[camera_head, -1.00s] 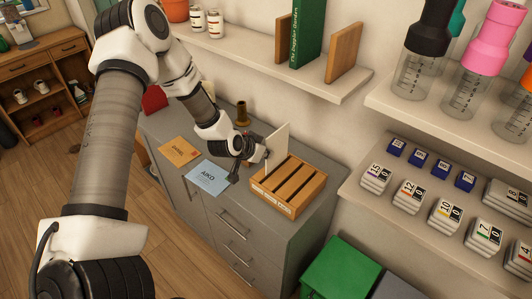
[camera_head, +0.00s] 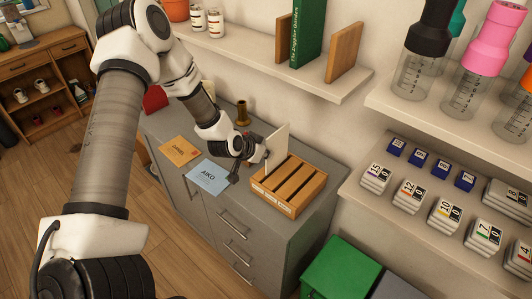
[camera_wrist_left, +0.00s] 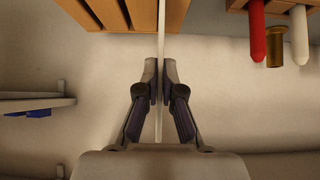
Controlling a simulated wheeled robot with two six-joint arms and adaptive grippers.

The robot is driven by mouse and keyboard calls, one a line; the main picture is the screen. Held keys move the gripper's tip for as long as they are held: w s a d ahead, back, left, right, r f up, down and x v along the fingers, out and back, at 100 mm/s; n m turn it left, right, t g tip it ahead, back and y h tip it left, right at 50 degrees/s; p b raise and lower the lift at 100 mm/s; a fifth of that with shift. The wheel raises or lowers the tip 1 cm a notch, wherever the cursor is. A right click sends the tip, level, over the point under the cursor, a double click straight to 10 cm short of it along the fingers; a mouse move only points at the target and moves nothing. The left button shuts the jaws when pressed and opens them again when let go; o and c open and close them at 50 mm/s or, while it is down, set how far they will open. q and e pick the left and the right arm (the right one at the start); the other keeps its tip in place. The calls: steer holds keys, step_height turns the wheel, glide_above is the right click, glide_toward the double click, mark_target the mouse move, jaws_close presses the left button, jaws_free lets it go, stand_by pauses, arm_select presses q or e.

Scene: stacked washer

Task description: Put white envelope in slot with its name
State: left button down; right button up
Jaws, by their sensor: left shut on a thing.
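The white envelope (camera_head: 279,146) stands upright on edge above the left end of the slotted wooden sorter (camera_head: 275,205) on the grey cabinet. My left gripper (camera_head: 263,155) is shut on the envelope's near edge. In the left wrist view the envelope (camera_wrist_left: 161,40) shows edge-on as a thin strip between the fingertips (camera_wrist_left: 160,75), with the sorter's wooden slats (camera_wrist_left: 108,14) on both sides of it. I cannot tell whether its lower edge is inside a slot. Labels on the sorter's front are too small to read. My right gripper is not in view.
A blue envelope marked AIKO (camera_head: 208,176) and an orange envelope (camera_head: 179,151) lie on the cabinet top left of the sorter. A brass object (camera_head: 242,113) stands behind. A wall shelf (camera_head: 300,78) with a green book hangs above. A green bin (camera_head: 340,268) is below right.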

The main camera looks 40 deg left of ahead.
mark_target(266, 167)
arm_select(q)
steer(key=shift+f+b, duration=2.6)
steer(key=shift+f, duration=0.6)
steer(key=c, duration=1.2)
jaws_free()
steer(key=shift+c, duration=0.2)
steer(key=v, duration=1.2)
